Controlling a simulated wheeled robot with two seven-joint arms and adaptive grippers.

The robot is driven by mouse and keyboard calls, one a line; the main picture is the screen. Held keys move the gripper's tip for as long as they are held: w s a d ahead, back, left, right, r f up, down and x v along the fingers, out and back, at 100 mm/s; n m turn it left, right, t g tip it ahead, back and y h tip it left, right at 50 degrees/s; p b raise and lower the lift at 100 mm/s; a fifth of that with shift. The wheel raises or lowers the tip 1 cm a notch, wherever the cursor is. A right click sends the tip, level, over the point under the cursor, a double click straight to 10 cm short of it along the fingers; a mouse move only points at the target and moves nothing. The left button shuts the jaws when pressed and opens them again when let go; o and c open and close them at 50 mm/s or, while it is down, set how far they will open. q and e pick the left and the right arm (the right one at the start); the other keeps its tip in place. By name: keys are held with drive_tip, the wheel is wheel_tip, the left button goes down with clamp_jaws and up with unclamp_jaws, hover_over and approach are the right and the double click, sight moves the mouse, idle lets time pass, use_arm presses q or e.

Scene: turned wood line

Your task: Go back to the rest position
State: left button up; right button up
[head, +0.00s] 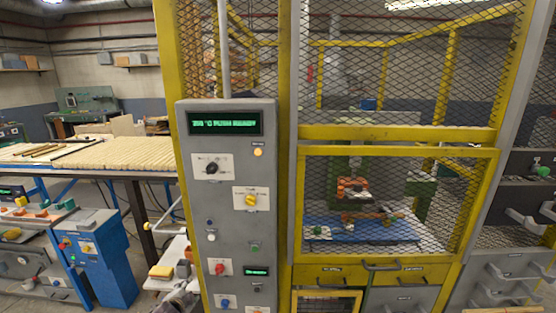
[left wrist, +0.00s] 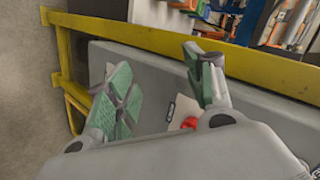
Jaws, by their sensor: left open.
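My left gripper (left wrist: 163,88) fills the middle of the left wrist view. Its two green-padded fingers are spread apart with nothing between them. Behind them lies the grey control panel (left wrist: 260,92), with a red knob (left wrist: 190,123) partly hidden by the gripper body. In the head view my left gripper (head: 180,298) shows only in part at the bottom edge, left of the foot of the control panel (head: 232,180). A gap to the panel cannot be judged. My right gripper is not in view.
A yellow-framed mesh cage (head: 398,140) with machinery inside stands right of the panel. A table with wooden rods (head: 130,152) and a blue cabinet (head: 100,265) stand at left. A yellow block (head: 161,272) lies on a white surface near my left gripper.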

use_arm(q)
drive_tip(key=s+f+n+g, duration=0.2)
drive_tip(key=s+f, duration=0.6)
drive_tip(key=f, duration=0.3)
drive_tip(key=s+f+n+g+b, duration=0.1)
drive_tip(key=s+f, duration=0.6)
drive_tip(key=f, duration=0.3)
drive_tip(key=s+f+n+g, duration=0.2)
drive_tip(key=s+f, duration=0.6)
drive_tip(key=f, duration=0.3)
drive_tip(key=s+d+f+n+g, duration=0.1)
drive_tip(key=s+f, duration=0.4)
drive_tip(key=s, duration=0.7)
drive_tip(key=s+d+f+n+g+h, duration=0.1)
drive_tip(key=s+f, duration=0.5)
drive_tip(key=s, duration=0.6)
drive_tip(key=s+d+f+n+g+b, duration=0.1)
drive_tip(key=s+d+f, duration=0.4)
drive_tip(key=s, duration=0.7)
drive_tip(key=shift+s+f+n+g, duration=0.4)
drive_tip(key=shift+n+g, duration=0.5)
drive_tip(key=shift+g, duration=0.2)
